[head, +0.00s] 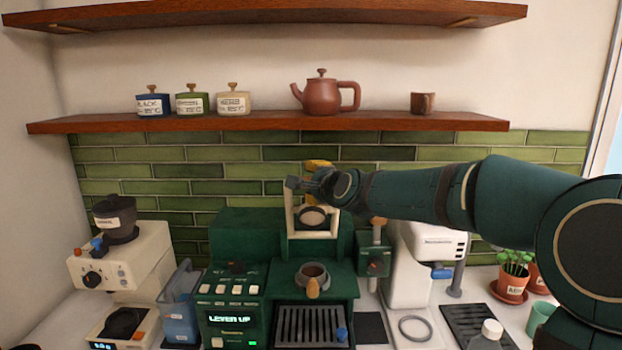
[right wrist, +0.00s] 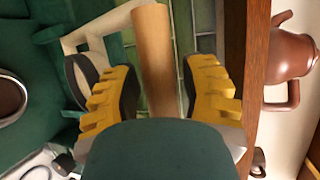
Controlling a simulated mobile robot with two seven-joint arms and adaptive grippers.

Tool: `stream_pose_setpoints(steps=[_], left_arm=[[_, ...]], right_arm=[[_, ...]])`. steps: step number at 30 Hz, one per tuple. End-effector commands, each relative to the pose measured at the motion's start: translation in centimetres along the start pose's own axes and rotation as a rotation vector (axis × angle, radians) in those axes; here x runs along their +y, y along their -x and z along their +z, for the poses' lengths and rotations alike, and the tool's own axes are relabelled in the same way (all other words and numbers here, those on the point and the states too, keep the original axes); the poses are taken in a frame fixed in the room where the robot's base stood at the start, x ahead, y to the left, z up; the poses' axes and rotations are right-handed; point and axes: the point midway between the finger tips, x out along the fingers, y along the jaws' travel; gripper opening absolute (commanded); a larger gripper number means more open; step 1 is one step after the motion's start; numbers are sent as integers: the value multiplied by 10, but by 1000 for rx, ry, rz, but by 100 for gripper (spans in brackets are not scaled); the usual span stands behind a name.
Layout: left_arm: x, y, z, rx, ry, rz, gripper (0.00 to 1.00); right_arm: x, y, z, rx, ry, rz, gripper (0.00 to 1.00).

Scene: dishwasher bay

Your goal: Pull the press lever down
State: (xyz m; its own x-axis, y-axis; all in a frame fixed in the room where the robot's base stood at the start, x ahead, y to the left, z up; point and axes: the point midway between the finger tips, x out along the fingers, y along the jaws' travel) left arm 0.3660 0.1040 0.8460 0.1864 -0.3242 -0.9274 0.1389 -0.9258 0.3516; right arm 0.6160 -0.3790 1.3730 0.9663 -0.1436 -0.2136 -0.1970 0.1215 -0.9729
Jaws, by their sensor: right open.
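The press machine (head: 232,290) is dark green, and its display reads "LEVER UP". Its lever (head: 291,222) is a cream frame standing upright at the back of the machine. In the right wrist view the lever's wooden handle (right wrist: 152,50) lies between the two yellow fingers of my right gripper (right wrist: 160,75), with visible gaps on both sides. In the head view my right gripper (head: 307,180) is open at the top of the lever, and it hides the handle there. I cannot tell whether any finger touches the handle. My left gripper is not in view.
A shelf (head: 270,122) with a brown teapot (head: 322,97), tins and a cup runs above. A white grinder (head: 410,265) stands right of the press, a cream grinder (head: 150,262) and blue jug (head: 180,300) left.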

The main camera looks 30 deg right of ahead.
Motion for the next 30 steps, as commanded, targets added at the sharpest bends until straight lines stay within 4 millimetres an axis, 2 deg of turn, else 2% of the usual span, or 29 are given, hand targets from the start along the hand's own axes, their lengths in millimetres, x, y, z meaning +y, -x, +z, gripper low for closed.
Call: stream_pose_setpoints(steps=[6, 14, 15, 19, 30], left_arm=[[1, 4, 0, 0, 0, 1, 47], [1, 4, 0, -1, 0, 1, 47], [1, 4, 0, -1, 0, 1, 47], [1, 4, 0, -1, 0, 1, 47], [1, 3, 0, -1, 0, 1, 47]], right_arm=[[0, -14, 0, -1, 0, 0, 43], [0, -16, 0, 0, 1, 0, 43], [0, -16, 0, 0, 1, 0, 46], [0, -16, 0, 0, 1, 0, 0], [-2, -15, 0, 1, 1, -6, 0]])
